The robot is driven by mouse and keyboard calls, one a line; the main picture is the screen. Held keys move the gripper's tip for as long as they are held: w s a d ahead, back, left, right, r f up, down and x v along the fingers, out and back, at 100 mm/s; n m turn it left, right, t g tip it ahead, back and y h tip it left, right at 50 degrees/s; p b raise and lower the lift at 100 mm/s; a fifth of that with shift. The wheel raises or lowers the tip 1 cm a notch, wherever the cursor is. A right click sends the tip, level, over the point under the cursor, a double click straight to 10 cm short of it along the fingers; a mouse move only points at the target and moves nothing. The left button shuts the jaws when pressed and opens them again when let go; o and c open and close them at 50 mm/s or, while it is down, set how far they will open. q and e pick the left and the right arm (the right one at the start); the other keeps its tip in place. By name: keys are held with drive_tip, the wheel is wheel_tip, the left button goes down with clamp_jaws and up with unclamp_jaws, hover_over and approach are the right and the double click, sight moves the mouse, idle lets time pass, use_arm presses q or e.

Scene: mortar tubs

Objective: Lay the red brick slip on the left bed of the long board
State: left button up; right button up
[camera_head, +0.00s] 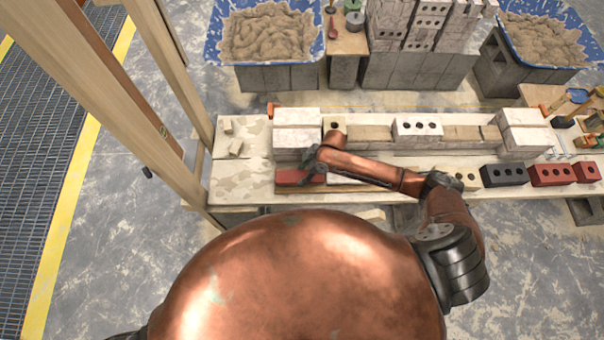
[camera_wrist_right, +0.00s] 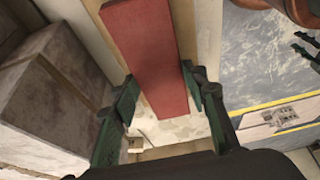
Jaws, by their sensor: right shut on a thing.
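The red brick slip (camera_head: 291,178) is at the left end of the long board (camera_head: 318,189), on the near side of the worktable. My right gripper (camera_head: 311,168) reaches over the slip's right part. In the right wrist view the slip (camera_wrist_right: 150,48) runs lengthwise away from the camera, between the two green fingers of my right gripper (camera_wrist_right: 160,100), which is shut on it. The slip appears low over the board's left part; I cannot tell whether it touches. The left bed is hidden under the slip and gripper.
A low wall of pale blocks (camera_head: 297,117) and bricks stands just behind the board. Black (camera_head: 504,174) and red (camera_head: 553,174) holed bricks stand at the right. Wooden posts (camera_head: 110,90) rise at the left. Blue mortar tubs (camera_head: 240,57) stand behind the table.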

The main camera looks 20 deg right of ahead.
drive_tip(key=shift+f, duration=0.1)
drive_tip(key=o, duration=1.6)
drive_tip(key=v, duration=1.2)
